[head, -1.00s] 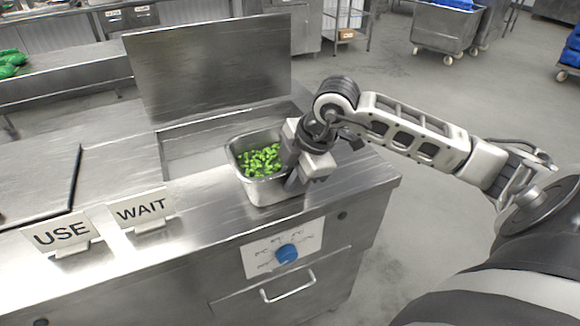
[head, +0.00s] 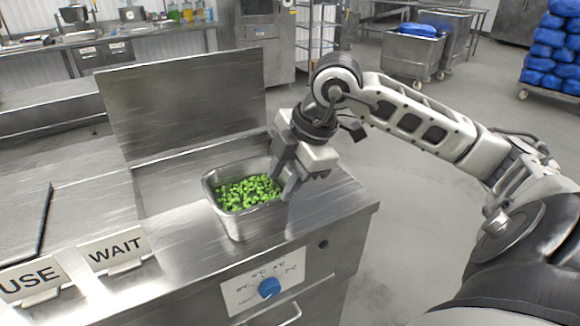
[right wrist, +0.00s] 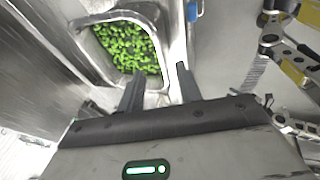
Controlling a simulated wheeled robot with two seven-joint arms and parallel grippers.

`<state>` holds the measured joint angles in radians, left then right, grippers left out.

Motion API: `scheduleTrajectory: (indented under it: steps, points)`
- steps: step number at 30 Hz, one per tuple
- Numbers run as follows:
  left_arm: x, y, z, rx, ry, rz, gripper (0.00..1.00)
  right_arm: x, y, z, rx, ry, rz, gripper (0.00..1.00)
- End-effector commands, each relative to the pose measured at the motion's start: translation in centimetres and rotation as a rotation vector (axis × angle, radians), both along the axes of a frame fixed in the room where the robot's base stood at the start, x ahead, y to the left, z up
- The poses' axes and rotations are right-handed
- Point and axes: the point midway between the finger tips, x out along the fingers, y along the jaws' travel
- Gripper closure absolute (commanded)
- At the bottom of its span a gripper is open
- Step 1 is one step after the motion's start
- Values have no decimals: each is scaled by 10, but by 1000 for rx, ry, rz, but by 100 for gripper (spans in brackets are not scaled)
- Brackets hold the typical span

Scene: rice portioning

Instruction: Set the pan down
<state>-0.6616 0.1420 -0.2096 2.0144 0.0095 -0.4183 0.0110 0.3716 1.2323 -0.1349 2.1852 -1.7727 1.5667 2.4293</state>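The steel pan (head: 238,222) holds green chopped vegetables (head: 247,192). It stands upright on the steel counter by the front of the recessed well, and its underside cannot be seen. My right gripper (head: 304,184) is at the pan's right rim, pointing down. In the right wrist view its two fingers (right wrist: 160,90) are well apart, one on the pan's side and one outside, with the pan rim (right wrist: 163,62) between them. I see no firm contact on the rim. My left gripper is not in view.
A raised steel lid (head: 185,100) stands behind the well (head: 160,190). WAIT (head: 116,250) and USE (head: 32,280) signs stand on the counter at left. A blue knob (head: 269,288) is on the counter front. Blue bags (head: 550,50) are stacked at the far right.

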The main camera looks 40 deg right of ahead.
Motion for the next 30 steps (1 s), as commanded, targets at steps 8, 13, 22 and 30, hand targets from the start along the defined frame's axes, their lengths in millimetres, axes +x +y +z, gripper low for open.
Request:
scheduleTrajectory:
  steps: [8, 13, 22, 30]
  points:
    - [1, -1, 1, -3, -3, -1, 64, -11, -5, 28, -1, 0, 1, 65]
    - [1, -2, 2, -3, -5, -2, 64, -11, -6, 30, 0, 0, 0, 65]
    - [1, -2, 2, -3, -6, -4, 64, -11, -6, 30, 0, 0, 0, 65]
    - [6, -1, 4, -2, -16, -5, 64, -11, -5, 29, 0, 1, 1, 65]
